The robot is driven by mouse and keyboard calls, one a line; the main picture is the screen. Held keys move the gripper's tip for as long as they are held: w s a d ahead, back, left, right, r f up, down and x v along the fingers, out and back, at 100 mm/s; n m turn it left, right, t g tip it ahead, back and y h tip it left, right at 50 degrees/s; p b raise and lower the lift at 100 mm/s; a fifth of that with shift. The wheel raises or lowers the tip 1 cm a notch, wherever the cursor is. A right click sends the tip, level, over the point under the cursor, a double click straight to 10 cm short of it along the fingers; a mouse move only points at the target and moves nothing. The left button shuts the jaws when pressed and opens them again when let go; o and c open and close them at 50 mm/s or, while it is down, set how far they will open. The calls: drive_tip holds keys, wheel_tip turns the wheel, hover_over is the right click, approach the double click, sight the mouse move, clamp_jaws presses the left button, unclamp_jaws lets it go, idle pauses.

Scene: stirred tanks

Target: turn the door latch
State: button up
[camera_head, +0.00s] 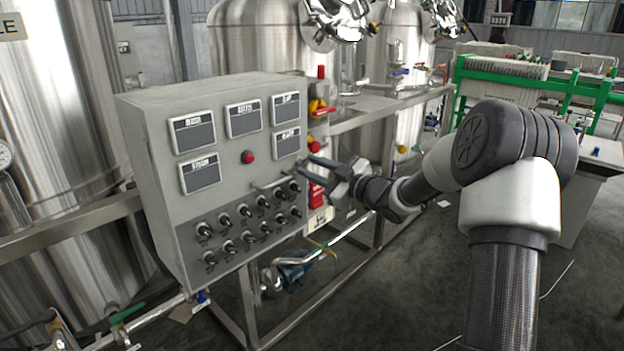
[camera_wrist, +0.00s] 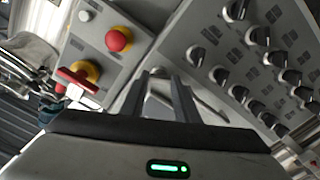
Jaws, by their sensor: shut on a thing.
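The door latch (camera_head: 270,183) is a thin metal handle on the front of the grey control cabinet (camera_head: 215,187), near its right edge, between the label plates and the rows of black knobs. My gripper (camera_head: 309,169) reaches in from the right and is shut on the latch at the cabinet's right edge. In the wrist view, my gripper's two dark fingers (camera_wrist: 160,88) stand on either side of a pale part, and the silvery latch bar (camera_wrist: 208,110) runs off to the right. The fingers hide part of the latch, so its exact turn cannot be told.
Black knobs (camera_head: 247,236) sit close below the latch. A red button (camera_head: 247,157) is on the cabinet front. Red and yellow switches (camera_wrist: 118,39) stand beside the fingers. Steel tanks (camera_head: 262,40) and a pipe frame (camera_head: 385,112) stand behind. Open floor lies at the lower right.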

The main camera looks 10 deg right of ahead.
drive_tip(key=n+b, duration=0.5)
drive_tip(key=shift+f+n, duration=0.15)
drive_tip(key=shift+n, duration=0.25)
drive_tip(key=n+b, duration=0.1)
drive_tip(key=n, duration=0.2)
drive_tip(key=shift+n, duration=1.7)
drive_tip(key=o, duration=1)
drive_tip(key=shift+o, duration=0.2)
drive_tip(key=p+v, duration=0.2)
drive_tip(key=v, duration=1.5)
drive_tip(key=shift+s+d, duration=0.15)
